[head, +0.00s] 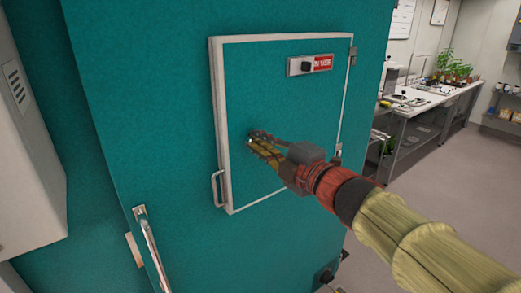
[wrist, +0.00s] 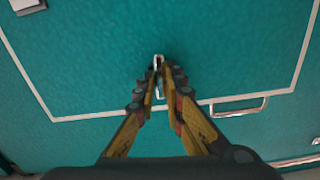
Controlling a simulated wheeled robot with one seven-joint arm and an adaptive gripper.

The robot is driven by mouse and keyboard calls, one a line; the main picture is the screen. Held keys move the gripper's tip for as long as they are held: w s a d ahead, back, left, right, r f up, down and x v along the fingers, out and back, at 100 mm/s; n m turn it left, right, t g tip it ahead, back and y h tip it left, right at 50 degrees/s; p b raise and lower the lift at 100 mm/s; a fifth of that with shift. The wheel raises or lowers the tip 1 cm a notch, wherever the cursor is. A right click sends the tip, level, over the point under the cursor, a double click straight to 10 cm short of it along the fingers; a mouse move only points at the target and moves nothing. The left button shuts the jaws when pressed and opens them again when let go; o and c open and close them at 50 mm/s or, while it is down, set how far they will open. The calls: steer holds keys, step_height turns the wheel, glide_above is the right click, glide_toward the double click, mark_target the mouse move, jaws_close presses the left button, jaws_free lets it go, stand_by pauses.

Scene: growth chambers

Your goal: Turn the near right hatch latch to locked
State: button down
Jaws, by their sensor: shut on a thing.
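The hatch (head: 290,95) is a teal panel with a pale frame on a teal cabinet, and it looks closed. It also shows in the wrist view (wrist: 90,60). My gripper (head: 254,139) reaches in from the right, its fingers against the left part of the hatch. In the wrist view, my gripper (wrist: 159,80) is shut on a small metal latch (wrist: 158,60), which shows between and just past the fingertips. The fingers hide most of the latch in the head view. I cannot tell whether it stands at locked.
A hatch handle (head: 215,188) sits at the frame's left edge, close to my gripper. A plate with a black knob and red label (head: 322,63) is above. A long door handle (head: 150,250) is at lower left. A bench (head: 430,105) with plants stands at back right, beyond open floor.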

steer(key=shift+f+n+b, duration=0.15)
steer(key=shift+n+b, duration=0.2)
steer(key=shift+n, duration=0.15)
steer(key=c, duration=1.9)
jaws_free()
steer(key=v, duration=1.2)
